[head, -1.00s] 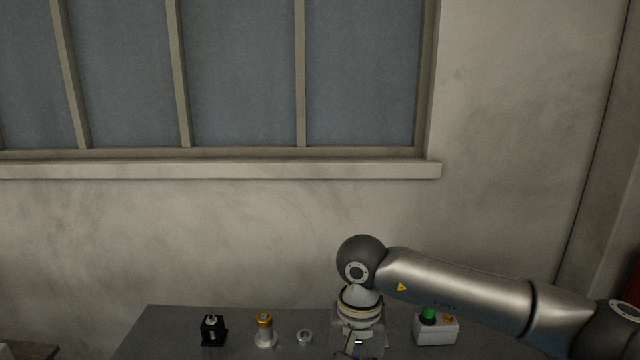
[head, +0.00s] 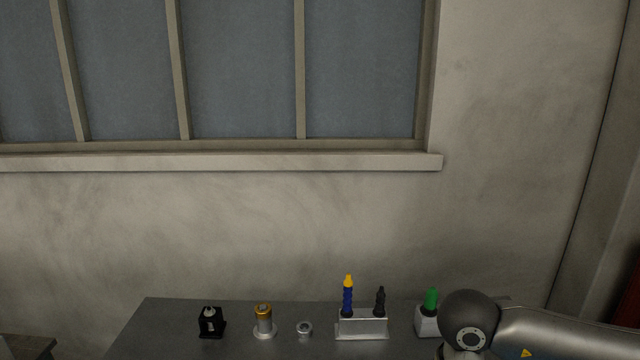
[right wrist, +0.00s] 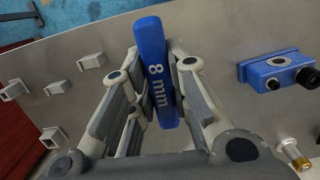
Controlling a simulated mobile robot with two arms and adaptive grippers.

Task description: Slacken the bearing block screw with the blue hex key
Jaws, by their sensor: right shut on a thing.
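The blue hex key (right wrist: 151,45) shows in the right wrist view as a flat blue handle marked "8 mm". My right gripper (right wrist: 156,75) is shut on this handle, with a finger on each side. The far end of the key is hidden. A blue block (right wrist: 262,71) with a round metal face and dark round parts sits on a grey plate, right of the gripper and apart from it. I cannot tell for certain whether it is the bearing block, and no screw is clearly visible. My left gripper is not in view.
The grey plate (right wrist: 222,62) also carries several pale brackets (right wrist: 90,61) and a brass fitting (right wrist: 292,153). On the bench (head: 160,325) stand a black block (head: 211,323), a brass-topped post (head: 264,322), a ring (head: 304,328), a tool holder (head: 361,327) and a green-topped box (head: 427,322).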

